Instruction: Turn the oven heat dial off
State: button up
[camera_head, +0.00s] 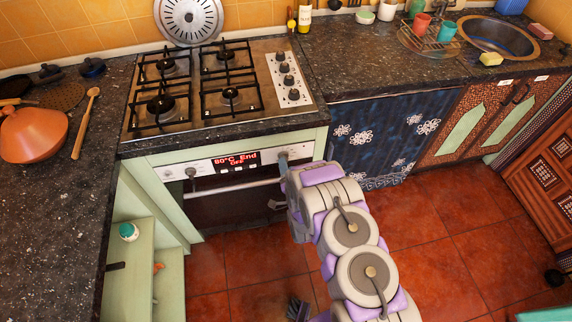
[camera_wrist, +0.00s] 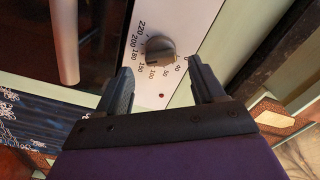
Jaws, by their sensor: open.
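The oven (camera_head: 230,205) is set under the hob, with a white control panel and a red display (camera_head: 237,161) that seems to read "80°C End Off". The heat dial (camera_wrist: 158,49) is a dark grey knob ringed by numbers from 0 to 220 in the wrist view. Its exact pointer setting is unclear.
Another knob (camera_head: 191,173) is at the panel's left end. The oven handle (camera_head: 232,188) runs below the panel; it also shows in the wrist view (camera_wrist: 65,40). The gas hob (camera_head: 205,115) and dark counter (camera_head: 350,90) are above.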

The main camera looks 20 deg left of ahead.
jog(key=shift+b+x, duration=0.3)
jog(key=shift+x, duration=1.3)
jog(key=shift+c, duration=0.5)
jog(key=c, duration=1)
jog(key=shift+o, duration=0.2)
